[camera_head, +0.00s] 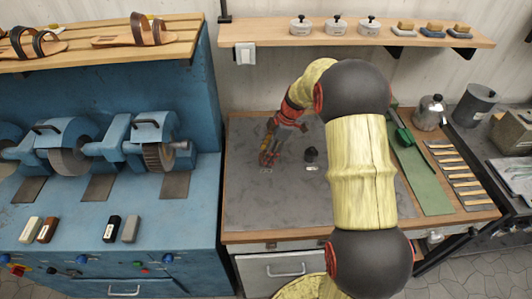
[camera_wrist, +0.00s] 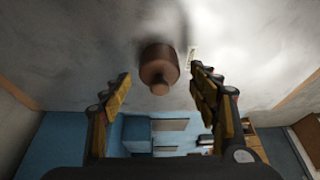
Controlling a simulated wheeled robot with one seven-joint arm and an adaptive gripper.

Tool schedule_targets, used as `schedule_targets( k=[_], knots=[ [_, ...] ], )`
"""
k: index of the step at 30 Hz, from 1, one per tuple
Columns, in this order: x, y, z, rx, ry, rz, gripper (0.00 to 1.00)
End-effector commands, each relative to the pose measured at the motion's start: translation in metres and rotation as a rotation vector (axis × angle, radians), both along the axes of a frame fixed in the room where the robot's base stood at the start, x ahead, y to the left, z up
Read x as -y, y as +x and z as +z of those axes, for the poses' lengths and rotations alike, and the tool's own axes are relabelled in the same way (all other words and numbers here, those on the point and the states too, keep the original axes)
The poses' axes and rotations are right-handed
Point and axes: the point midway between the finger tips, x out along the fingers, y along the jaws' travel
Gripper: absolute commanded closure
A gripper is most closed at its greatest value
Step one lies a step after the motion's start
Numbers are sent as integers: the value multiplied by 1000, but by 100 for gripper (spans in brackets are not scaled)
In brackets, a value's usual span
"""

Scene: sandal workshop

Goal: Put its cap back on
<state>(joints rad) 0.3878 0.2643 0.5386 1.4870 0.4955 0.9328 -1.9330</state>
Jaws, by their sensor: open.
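A brown bottle-like thing (camera_wrist: 158,62) with a narrower neck or knob shows between my fingers in the wrist view, with gaps on both sides. My gripper (camera_wrist: 161,76) is open around its line of sight, not touching it as far as I can see. In the head view my gripper (camera_head: 269,155) is low over the left-middle of the grey bench mat (camera_head: 245,200), and the brown thing is hard to make out there. A small dark thing (camera_head: 311,153) stands on the mat to the right of my gripper. I cannot tell whether it is the cap.
Pale labels lie on the mat, one (camera_head: 312,168) before the dark thing. A blue grinding machine (camera_head: 100,190) stands at the left. A green strip (camera_head: 425,180), several tools and a metal pot (camera_head: 430,113) are at the right. A shelf (camera_head: 350,32) hangs above. The front mat is clear.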

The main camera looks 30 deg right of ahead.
Motion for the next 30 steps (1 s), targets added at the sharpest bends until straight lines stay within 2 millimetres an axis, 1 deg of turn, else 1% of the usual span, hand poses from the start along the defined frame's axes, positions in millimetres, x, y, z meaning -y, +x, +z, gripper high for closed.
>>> schedule_targets(
  k=[7,11,14,24,30],
  knots=[
    [0,0,0,0,0,0,39],
    [3,0,7,2,-1,-1,39],
    [8,-2,19,3,-1,-1,39],
    [33,-11,82,2,-2,-1,39],
    [41,-14,104,1,0,0,39]
  ],
)
